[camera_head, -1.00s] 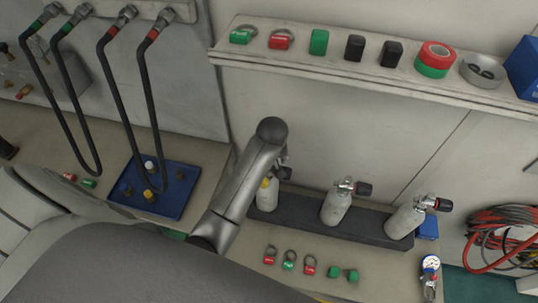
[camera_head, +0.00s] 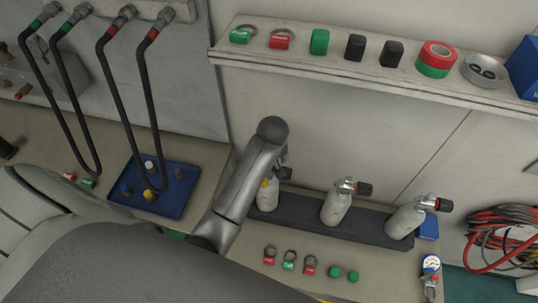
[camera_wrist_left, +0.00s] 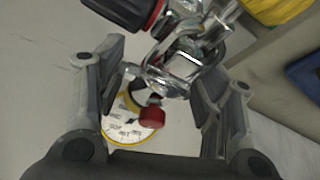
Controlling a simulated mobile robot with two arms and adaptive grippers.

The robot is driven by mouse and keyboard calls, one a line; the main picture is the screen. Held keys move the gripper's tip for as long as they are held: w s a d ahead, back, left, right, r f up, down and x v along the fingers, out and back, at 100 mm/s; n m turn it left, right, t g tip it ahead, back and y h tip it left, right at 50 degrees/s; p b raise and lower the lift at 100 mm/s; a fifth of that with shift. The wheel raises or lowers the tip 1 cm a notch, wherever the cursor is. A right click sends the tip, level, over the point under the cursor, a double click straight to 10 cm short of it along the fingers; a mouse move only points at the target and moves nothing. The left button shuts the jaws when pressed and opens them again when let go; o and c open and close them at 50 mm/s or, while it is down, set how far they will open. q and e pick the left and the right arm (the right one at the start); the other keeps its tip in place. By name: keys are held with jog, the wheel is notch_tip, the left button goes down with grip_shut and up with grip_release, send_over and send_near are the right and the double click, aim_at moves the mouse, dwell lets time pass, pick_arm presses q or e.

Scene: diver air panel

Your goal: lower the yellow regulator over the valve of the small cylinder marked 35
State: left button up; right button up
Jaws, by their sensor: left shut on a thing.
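My left gripper (camera_wrist_left: 158,82) is shut on the yellow regulator, with its fingers on both sides of the chrome fitting. The regulator's white gauge with a yellow rim (camera_wrist_left: 130,128) and a red knob (camera_wrist_left: 152,117) show between the fingers. A black valve knob with a red ring (camera_wrist_left: 130,12) is close beyond the chrome. In the head view my arm hides most of the gripper, above the leftmost small cylinder (camera_head: 267,200). A yellow patch shows there. I cannot read the number 35 or tell whether the regulator touches the valve. My right gripper is not in view.
Two more cylinders (camera_head: 336,208) (camera_head: 404,221) stand to the right in the dark rack (camera_head: 300,216). Red and green tags (camera_head: 289,262) lie in front. A blue tray (camera_head: 165,204) is left, under hanging hoses. A shelf (camera_head: 300,62) runs above. A gauge (camera_head: 430,263) lies far right.

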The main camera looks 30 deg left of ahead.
pick_arm(q)
jog(key=shift+d+r, duration=0.2)
jog(key=shift+r, duration=0.2)
jog(key=shift+a+r, duration=0.1)
jog(key=shift+r, duration=0.4)
jog(key=shift+w+a, duration=0.1)
jog(key=shift+w, duration=0.05)
